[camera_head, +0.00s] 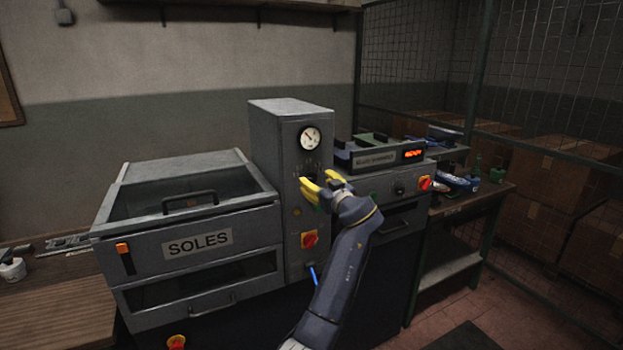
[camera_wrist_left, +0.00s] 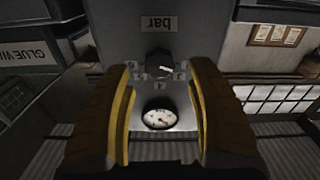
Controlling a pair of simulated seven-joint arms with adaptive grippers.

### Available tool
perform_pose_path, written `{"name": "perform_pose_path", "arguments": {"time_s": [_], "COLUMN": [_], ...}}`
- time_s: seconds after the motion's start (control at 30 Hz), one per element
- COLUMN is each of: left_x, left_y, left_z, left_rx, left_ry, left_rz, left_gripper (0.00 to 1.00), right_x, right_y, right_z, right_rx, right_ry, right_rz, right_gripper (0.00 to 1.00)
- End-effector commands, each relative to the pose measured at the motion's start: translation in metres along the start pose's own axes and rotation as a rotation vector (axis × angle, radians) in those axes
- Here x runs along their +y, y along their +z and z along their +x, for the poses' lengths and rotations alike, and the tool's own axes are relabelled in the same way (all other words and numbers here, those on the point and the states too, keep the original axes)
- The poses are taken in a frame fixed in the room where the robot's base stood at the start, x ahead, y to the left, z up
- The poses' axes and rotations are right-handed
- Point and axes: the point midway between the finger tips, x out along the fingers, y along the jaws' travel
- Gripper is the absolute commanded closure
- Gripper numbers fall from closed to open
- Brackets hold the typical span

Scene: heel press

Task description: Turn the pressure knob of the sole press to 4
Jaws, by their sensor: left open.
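The sole press (camera_head: 190,213), with a SOLES label, has a grey control column (camera_head: 283,140) on its right. A round white pressure gauge (camera_head: 310,138) sits high on the column; it also shows in the left wrist view (camera_wrist_left: 160,113). The dark pressure knob (camera_wrist_left: 157,63) has a light pointer and small number plates around it. The view is upside down and the digits are too small to read. My left gripper (camera_head: 316,183) is open, its yellow fingers (camera_wrist_left: 160,95) in front of the column and to either side of the knob in the picture. Contact is not visible. My right gripper is not in view.
To the right stands another machine with a lit orange display (camera_head: 413,154) and a red switch (camera_head: 425,183). A wire fence (camera_head: 540,70) and cardboard boxes (camera_head: 548,175) lie behind.

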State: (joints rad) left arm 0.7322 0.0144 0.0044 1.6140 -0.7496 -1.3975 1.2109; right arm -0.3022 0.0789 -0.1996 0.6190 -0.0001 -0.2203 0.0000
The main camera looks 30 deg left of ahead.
Motion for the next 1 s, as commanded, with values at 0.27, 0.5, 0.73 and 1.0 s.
{"name": "perform_pose_path", "arguments": {"time_s": [0.27, 0.5, 0.73, 1.0], "left_x": [0.000, 0.000, 0.000, 0.000], "left_y": [0.000, 0.000, 0.000, 0.000], "left_z": [0.030, 0.039, 0.039, 0.039], "left_rx": [0.000, -0.001, -0.001, -0.001], "left_ry": [-0.001, 0.000, 0.000, 0.000], "left_rz": [0.002, 0.001, 0.000, 0.000], "left_gripper": [0.43, 0.43, 0.43, 0.66], "right_x": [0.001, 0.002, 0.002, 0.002], "right_y": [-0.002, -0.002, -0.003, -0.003], "right_z": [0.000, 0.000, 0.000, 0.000], "right_rx": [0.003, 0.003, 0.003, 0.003], "right_ry": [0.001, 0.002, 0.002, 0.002], "right_rz": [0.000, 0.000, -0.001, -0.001], "right_gripper": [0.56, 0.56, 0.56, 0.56]}}
